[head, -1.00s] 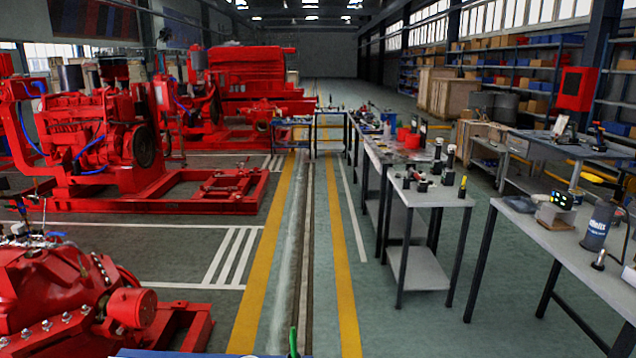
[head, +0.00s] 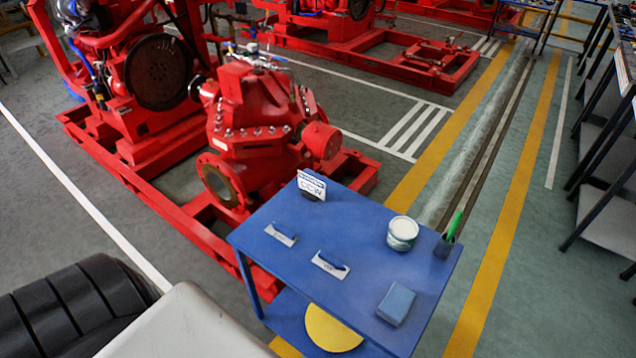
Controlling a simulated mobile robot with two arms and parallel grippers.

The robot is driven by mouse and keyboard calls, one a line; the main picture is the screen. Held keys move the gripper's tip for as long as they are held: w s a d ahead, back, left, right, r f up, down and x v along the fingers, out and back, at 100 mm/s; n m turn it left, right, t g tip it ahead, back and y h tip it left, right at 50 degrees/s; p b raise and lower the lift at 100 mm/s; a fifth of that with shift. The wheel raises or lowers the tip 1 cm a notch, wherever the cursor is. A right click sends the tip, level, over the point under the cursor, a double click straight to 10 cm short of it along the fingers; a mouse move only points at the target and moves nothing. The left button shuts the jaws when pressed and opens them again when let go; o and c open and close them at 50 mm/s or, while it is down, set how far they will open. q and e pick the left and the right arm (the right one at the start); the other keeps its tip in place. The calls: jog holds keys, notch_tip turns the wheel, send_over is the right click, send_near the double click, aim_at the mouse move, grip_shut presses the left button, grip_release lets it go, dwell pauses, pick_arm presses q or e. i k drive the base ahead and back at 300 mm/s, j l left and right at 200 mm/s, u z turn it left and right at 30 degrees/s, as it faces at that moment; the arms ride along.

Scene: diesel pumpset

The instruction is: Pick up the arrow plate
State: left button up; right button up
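A blue cart table (head: 365,225) stands in front of the red pump. Two small pale plates with dark blue grips lie flat on its top: one plate (head: 281,235) on the left and another plate (head: 329,265) nearer the middle. Each has small markings that I cannot read, so I cannot tell which is the arrow plate. A small white sign with dark lettering (head: 311,185) stands upright at the table's back left corner. Neither of my grippers is in view.
A white-lidded tin (head: 402,233), a dark cup (head: 443,246) with a green-handled tool (head: 454,224), and a blue-grey block (head: 396,304) are on the table's right half. A yellow disc (head: 332,328) is below. The red pump (head: 255,130) stands behind. Striped floor lies right.

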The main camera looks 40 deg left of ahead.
aim_at(281, 233)
jog(key=u, duration=1.25)
